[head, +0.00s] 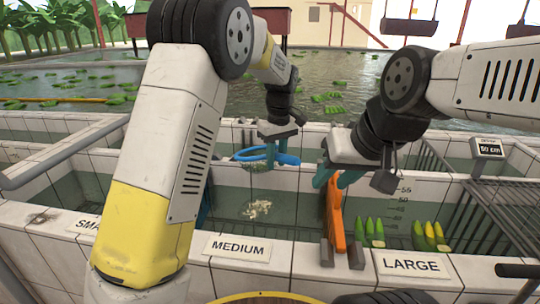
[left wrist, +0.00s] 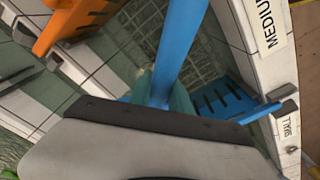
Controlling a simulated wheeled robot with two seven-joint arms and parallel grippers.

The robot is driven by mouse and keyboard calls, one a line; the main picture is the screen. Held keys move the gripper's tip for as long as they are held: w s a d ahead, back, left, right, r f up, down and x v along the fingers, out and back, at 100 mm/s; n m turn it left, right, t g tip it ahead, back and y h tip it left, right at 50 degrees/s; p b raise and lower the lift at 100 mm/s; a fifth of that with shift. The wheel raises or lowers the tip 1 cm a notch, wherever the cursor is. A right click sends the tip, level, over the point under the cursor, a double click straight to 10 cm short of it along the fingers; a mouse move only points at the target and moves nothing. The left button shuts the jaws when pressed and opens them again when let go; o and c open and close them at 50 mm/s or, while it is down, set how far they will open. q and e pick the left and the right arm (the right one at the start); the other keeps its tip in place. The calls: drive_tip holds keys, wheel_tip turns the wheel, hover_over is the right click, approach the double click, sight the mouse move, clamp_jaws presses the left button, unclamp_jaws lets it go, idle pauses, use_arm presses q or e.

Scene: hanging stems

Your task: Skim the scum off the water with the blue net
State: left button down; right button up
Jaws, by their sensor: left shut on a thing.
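My left gripper (head: 272,150) is shut on the blue net (head: 289,158), over the far side of the middle basin. In the left wrist view the net's blue handle (left wrist: 181,45) runs up from between the teal fingers. The net's hoop is partly hidden by the gripper. A pale patch of scum (head: 257,209) floats on the water (head: 285,208) of the basin marked MEDIUM, nearer me than the net. My right gripper (head: 336,179) has its teal fingers apart, around or just over the top of an orange tool (head: 336,222); contact is unclear.
White tiled walls divide the basins, with MEDIUM (head: 237,248) and LARGE (head: 411,264) signs in front. Green and yellow bananas (head: 430,235) stand in the right basin. A metal rack (head: 500,215) and a small display (head: 488,148) are at right. A blue slotted piece (left wrist: 224,100) is by the wall.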

use_arm(q)
wheel_tip(320, 180, down, 27)
wheel_tip(320, 180, up, 27)
drive_tip(key=shift+f, duration=0.1)
drive_tip(key=shift+r, duration=0.65)
idle(2.7)
idle(0.5)
